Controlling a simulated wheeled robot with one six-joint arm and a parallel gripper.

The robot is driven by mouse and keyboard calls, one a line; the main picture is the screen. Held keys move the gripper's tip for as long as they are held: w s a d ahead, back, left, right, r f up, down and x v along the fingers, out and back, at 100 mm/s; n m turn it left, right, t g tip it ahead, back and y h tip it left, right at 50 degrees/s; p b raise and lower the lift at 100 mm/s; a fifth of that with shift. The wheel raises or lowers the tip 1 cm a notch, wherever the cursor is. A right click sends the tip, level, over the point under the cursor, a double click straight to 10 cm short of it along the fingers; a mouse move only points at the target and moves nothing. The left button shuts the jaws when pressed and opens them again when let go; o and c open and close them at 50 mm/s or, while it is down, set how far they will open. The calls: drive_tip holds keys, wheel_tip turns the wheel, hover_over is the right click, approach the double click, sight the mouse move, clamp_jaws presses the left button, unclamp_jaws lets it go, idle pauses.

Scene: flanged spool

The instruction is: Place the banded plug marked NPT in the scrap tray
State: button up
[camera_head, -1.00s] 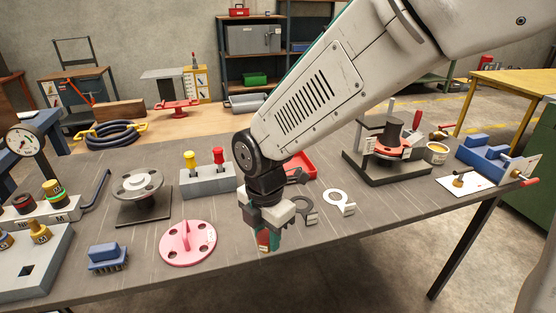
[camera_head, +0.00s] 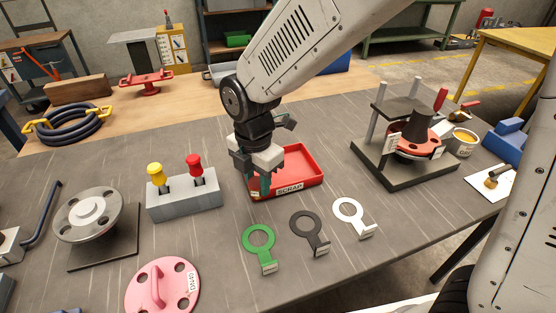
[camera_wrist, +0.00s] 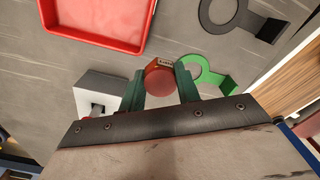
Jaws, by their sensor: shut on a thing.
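My gripper (camera_wrist: 160,86) is shut on a red plug (camera_wrist: 159,80) with a small light label on its edge, held between the green fingers in the wrist view. The lettering is too small to read there. In the head view my gripper (camera_head: 262,184) hangs at the left end of the red scrap tray (camera_head: 312,185), overlapping it in the picture. The plug is hard to make out there. The tray also shows at the upper left of the wrist view (camera_wrist: 95,46), apart from the plug. Its visible floor is empty.
Green (camera_head: 250,254), black (camera_head: 319,247) and white (camera_head: 361,228) ring tags lie in front of the tray. A grey block (camera_head: 183,200) with yellow and red handles stands left. A press-like stand (camera_head: 405,178) is at right. A pink flanged disc (camera_head: 146,298) lies at front left.

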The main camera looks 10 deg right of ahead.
drive_tip(key=w+d, duration=0.2)
drive_tip(key=w, duration=0.2)
drive_tip(key=w+d+f, duration=0.1)
drive_tip(key=w+d, duration=0.1)
drive_tip(key=w, duration=0.2)
drive_tip(key=w+d, duration=0.3)
drive_tip(key=shift+w+f, duration=0.2)
drive_tip(key=shift+w, duration=0.2)
drive_tip(key=shift+a+f, duration=0.1)
drive_tip(key=shift+f, duration=1.6)
drive_tip(key=o, duration=1.2)
drive_tip(key=shift+f, duration=0.15)
drive_tip(key=shift+c, duration=0.2)
wheel_tip(320, 180, up, 12)
